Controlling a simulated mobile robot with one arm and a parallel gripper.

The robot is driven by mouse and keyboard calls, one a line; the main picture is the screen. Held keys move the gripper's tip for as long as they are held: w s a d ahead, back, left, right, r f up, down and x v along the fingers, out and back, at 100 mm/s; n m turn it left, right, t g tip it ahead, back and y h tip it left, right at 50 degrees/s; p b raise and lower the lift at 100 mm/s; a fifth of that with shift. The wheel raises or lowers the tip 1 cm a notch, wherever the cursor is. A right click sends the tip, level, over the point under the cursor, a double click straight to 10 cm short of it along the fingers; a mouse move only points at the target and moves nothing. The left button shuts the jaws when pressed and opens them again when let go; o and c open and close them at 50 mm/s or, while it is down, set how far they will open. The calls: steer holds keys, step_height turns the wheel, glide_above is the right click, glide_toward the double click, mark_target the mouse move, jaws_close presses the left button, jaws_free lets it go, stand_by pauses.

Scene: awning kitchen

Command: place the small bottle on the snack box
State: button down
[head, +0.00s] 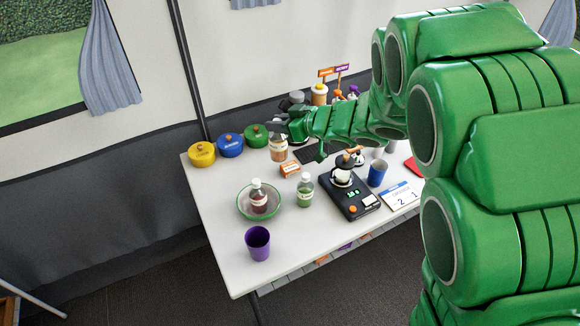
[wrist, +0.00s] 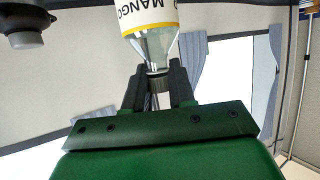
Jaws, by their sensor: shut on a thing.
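My gripper (head: 282,131) is shut on the neck of a small bottle (head: 278,148) with orange-brown contents. In the wrist view the bottle (wrist: 148,14) has a white and yellow label reading "MANGO", and its clear neck sits between the two fingers (wrist: 158,82). The small orange and white box (head: 290,169), which looks like the snack box, lies on the table just in front and to the right of the bottle. The bottle's base is close behind the box in the picture. I cannot tell whether it touches the table.
A green bowl (head: 244,209) holds a red bottle (head: 259,198). A green bottle (head: 305,190), a black scale (head: 350,202) with a kettle, a purple cup (head: 258,243) and a blue cup (head: 377,173) stand nearby. Yellow (head: 202,154), blue (head: 230,145) and green pots line the back left.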

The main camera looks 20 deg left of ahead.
steer(key=s+d, duration=0.2)
steer(key=d, duration=0.5)
steer(key=w+a+f, duration=0.3)
steer(key=w+f, duration=0.3)
steer(key=f, duration=0.1)
steer(key=w+a+f, duration=0.3)
steer(key=w+f, duration=0.3)
steer(key=shift+a+f+n+g, duration=0.3)
steer(key=shift+a+f, duration=0.1)
stand_by(0.4)
steer(key=c, duration=0.9)
jaws_free()
steer(key=shift+f, duration=0.1)
steer(key=shift+c, duration=0.2)
